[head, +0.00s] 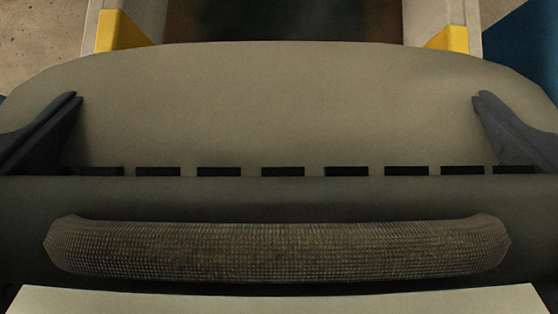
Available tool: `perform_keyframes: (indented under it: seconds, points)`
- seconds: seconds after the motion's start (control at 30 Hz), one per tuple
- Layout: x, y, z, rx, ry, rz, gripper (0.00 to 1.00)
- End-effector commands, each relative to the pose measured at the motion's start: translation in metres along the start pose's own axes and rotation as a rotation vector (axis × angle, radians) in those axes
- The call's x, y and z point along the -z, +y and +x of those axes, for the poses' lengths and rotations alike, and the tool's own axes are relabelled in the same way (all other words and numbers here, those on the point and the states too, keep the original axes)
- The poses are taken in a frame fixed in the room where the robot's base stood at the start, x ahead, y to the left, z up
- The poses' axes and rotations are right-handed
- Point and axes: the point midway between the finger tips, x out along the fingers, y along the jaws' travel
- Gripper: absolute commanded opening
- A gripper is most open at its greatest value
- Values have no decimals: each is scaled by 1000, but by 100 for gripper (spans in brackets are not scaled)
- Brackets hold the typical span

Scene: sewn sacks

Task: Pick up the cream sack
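The cream sack (270,110) fills most of the head view and looks dull olive-cream in the dim light. A row of black stitches runs across it, with a plain darker band below. My gripper (277,97) shows as two dark grey fingers, one at the left edge and one at the right. The fingers are wide apart, with the sack's face spanning between them and showing beyond them. Whether they press on the sack or only overlap it in the picture cannot be told.
A brown woven roll (280,250) lies across the near band. A pale flat panel (280,302) crosses the bottom edge. Behind the sack stand two light posts with yellow corners (121,31) (450,39). Blue surfaces (525,45) show at right; speckled floor (40,40) shows at upper left.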

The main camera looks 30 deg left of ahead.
Motion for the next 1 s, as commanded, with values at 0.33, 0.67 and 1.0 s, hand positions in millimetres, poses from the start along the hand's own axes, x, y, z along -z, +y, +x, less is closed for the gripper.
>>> perform_keyframes:
  seconds: [0.33,0.67,1.0]
  points:
    - [0,0,-1,0,0,0,51]
    - [1,0,-1,0,2,-1,2]
    - [12,0,-11,0,6,-2,1]
